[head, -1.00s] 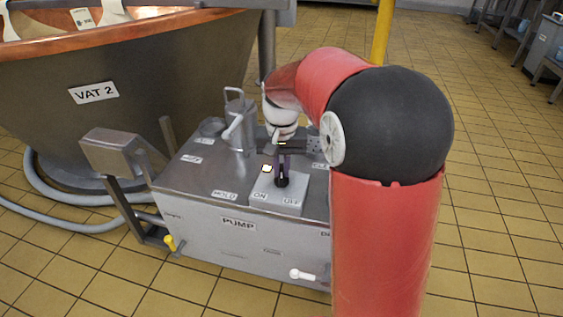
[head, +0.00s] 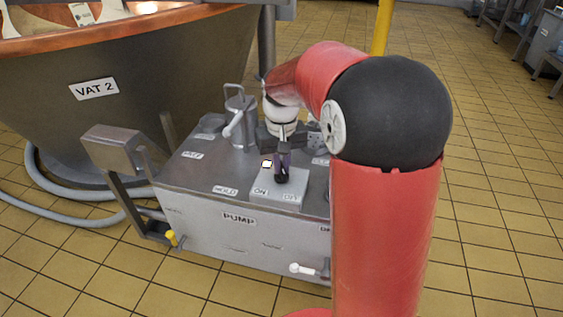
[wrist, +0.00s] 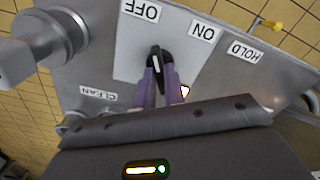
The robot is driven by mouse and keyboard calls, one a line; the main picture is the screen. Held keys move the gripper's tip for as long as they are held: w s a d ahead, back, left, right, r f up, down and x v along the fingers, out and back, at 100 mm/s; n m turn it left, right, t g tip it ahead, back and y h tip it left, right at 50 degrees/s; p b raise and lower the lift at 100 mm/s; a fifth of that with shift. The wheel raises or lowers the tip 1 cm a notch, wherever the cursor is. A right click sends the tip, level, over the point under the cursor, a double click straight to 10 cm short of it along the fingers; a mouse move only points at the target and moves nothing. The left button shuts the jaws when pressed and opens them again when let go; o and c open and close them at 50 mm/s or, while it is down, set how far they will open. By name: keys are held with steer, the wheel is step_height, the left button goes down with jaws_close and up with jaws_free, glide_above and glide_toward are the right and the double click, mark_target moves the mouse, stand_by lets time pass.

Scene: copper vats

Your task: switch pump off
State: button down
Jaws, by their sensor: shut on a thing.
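The pump switch is a small black knob (wrist: 156,58) with a white mark, on a light grey plate (head: 292,192) with ON and OFF labels. In the wrist view the knob's upper end points close to the OFF label (wrist: 141,10), left of the ON label (wrist: 203,27). My gripper (head: 282,164) reaches down onto the knob from above. In the wrist view the two purple fingers of my gripper (wrist: 160,78) are shut on the knob, one on each side. A small pale-yellow lamp (head: 267,164) beside the plate looks lit.
The grey pump box (head: 215,245) also carries a metal handle (head: 237,122), a yellow-tipped lever (head: 173,239) and a white-tipped lever (head: 305,269). The copper vat (head: 60,85) stands behind on the left, hoses on the floor below. Tiled floor on the right is open.

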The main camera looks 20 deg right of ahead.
steer(key=c, duration=1.5)
jaws_free()
steer(key=shift+r+p, duration=0.55)
steer(key=shift+r, duration=3.35)
